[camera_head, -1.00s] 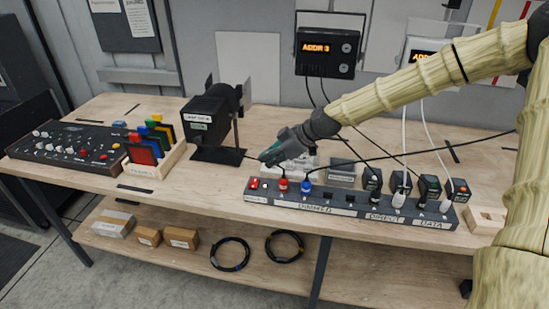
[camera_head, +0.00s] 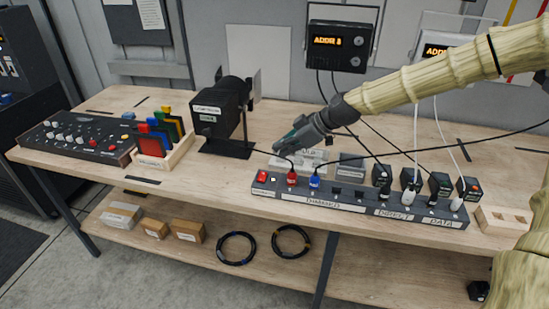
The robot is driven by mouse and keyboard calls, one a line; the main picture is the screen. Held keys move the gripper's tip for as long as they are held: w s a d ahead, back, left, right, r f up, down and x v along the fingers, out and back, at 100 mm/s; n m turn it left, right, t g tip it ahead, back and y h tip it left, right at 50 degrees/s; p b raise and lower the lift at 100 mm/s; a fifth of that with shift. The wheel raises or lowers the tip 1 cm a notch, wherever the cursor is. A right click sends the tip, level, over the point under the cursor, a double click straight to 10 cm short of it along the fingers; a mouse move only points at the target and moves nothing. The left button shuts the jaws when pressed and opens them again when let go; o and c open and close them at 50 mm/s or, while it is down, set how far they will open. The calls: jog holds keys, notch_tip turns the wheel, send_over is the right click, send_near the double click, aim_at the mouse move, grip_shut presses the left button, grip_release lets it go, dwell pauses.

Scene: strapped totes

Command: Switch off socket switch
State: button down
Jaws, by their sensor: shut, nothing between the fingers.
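A long dark power strip (camera_head: 345,204) lies along the front of the wooden bench, with label plates reading "DIMMED", "DIRECT" and "DATA". A small red switch (camera_head: 262,176) sits at its left end. A red plug (camera_head: 291,178) and a blue plug (camera_head: 314,181) stand in the strip just right of it. My gripper (camera_head: 278,150) is shut and empty. It appears above and behind the strip's left end, close to the red switch and red plug in the picture but apart from the switch. Whether the switch is on or off is too small to tell.
Black adapters (camera_head: 440,184) and white plugs fill the strip's right end, with cables rising to wall boxes (camera_head: 340,46). A black lamp (camera_head: 222,108) stands behind left. A rack of coloured filters (camera_head: 160,140) and a control board (camera_head: 75,139) are further left. Bench around the switch's left is clear.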

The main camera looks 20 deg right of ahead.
jog(key=shift+w+d+f+b, duration=0.1)
jog(key=shift+w+f+b, duration=0.25)
jog(key=shift+b, duration=2.35)
jog(key=b, duration=0.3)
jog(key=shift+w+d+r+t, duration=0.1)
jog(key=shift+d+r+t, duration=0.1)
jog(key=shift+t, duration=0.1)
jog(key=shift+d+r+b, duration=0.1)
jog(key=shift+r+b, duration=0.2)
jog(key=shift+b, duration=0.15)
jog(key=shift+w+f, duration=0.1)
jog(key=p, duration=0.2)
send_over(265, 174)
jog(key=f, duration=0.6)
jog(key=shift+s+a+f, duration=0.25)
jog(key=shift+s+f, duration=0.05)
jog(key=shift+f, duration=0.1)
jog(key=shift+w+f+p, duration=0.1)
jog(key=shift+f+p, duration=0.3)
jog(key=shift+f, duration=0.45)
jog(key=shift+w+d+f, duration=0.1)
jog(key=shift+d+f, duration=0.05)
jog(key=shift+f, duration=1)
jog(key=shift+d+p, duration=0.1)
jog(key=shift+p, duration=0.2)
